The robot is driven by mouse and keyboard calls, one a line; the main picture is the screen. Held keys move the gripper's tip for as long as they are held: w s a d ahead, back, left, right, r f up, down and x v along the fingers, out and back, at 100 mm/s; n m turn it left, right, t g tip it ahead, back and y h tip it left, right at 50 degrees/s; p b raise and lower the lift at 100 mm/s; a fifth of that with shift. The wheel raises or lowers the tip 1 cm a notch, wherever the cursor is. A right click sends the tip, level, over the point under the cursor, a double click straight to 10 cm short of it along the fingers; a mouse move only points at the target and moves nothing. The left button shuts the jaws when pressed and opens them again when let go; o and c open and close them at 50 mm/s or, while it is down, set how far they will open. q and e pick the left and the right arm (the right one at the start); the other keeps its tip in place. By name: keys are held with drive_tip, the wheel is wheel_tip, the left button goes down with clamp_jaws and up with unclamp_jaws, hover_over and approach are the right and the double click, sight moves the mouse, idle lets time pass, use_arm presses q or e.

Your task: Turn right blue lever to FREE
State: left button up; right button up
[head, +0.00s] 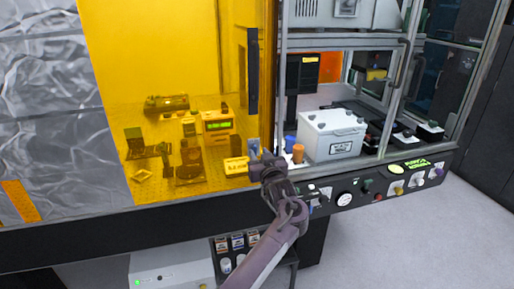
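My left gripper (266,160) is at the front of the bench, by the right edge of the yellow panel. Its fingers are small and dark, and I cannot tell whether they are open or shut. A blue-grey upright piece (253,147) shows just behind and left of the fingers; contact is unclear. A blue rounded piece (290,143) stands right of the gripper, beside an orange one (298,153). I cannot tell which blue piece is the right lever, and no FREE mark is readable. My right gripper is not in view.
A white box (332,136) with dark knobs stands inside the opening at right. The front rail carries a gauge (344,200) and several coloured knobs (397,188). The yellow panel (165,60) covers the left bench. A grey upright frame post (395,95) stands right of the box.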

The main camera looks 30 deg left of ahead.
sight(256, 148)
use_arm(q)
drive_tip(key=shift+x, duration=1.6)
clamp_jaws()
